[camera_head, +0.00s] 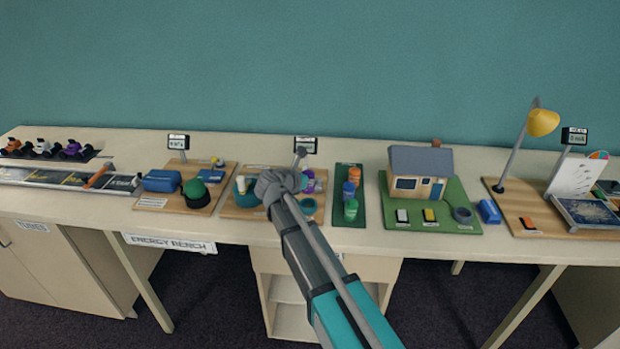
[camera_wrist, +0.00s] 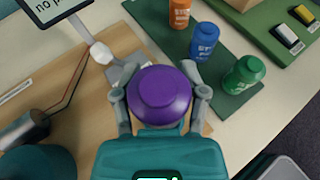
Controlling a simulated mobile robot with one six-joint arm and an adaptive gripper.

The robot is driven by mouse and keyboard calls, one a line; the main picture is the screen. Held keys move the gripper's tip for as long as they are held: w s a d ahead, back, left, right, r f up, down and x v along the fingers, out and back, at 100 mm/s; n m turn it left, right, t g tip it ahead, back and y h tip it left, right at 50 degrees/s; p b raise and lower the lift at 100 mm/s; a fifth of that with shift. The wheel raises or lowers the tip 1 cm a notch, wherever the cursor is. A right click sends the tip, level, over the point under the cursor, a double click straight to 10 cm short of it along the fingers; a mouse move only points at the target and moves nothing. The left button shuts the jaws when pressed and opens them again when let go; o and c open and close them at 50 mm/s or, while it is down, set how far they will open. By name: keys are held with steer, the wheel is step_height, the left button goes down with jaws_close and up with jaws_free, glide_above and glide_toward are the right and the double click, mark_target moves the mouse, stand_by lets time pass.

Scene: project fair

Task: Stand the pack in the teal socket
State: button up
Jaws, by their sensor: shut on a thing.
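The pack is a purple cylinder (camera_wrist: 160,95). My gripper (camera_wrist: 162,100) is shut on it, one finger on each side, and its round top faces the wrist camera. In the head view my gripper (camera_head: 284,186) is over the wooden board, and a bit of purple (camera_head: 310,183) shows just right of it. A flat teal round piece (camera_head: 309,206) lies on the board's front right and may be the teal socket. Another teal piece (camera_head: 241,188) stands at the board's left. The pack's lower end is hidden, so I cannot tell whether it touches anything.
A dark green mat (camera_head: 344,220) right of the board holds orange (camera_wrist: 180,14), blue (camera_wrist: 204,42) and green (camera_wrist: 243,74) cylinders, close to my gripper. A small display (camera_wrist: 48,8) stands behind the board. A model house (camera_head: 420,175) is further right.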

steer(key=shift+f+b, duration=2.8)
steer(key=shift+f, duration=0.05)
steer(key=shift+f+b, duration=0.55)
steer(key=shift+f, duration=0.05)
steer(key=o, duration=0.9)
steer(key=shift+s+r, duration=0.1)
steer(key=shift+p+v, duration=2.1)
steer(key=shift+v, duration=3.35)
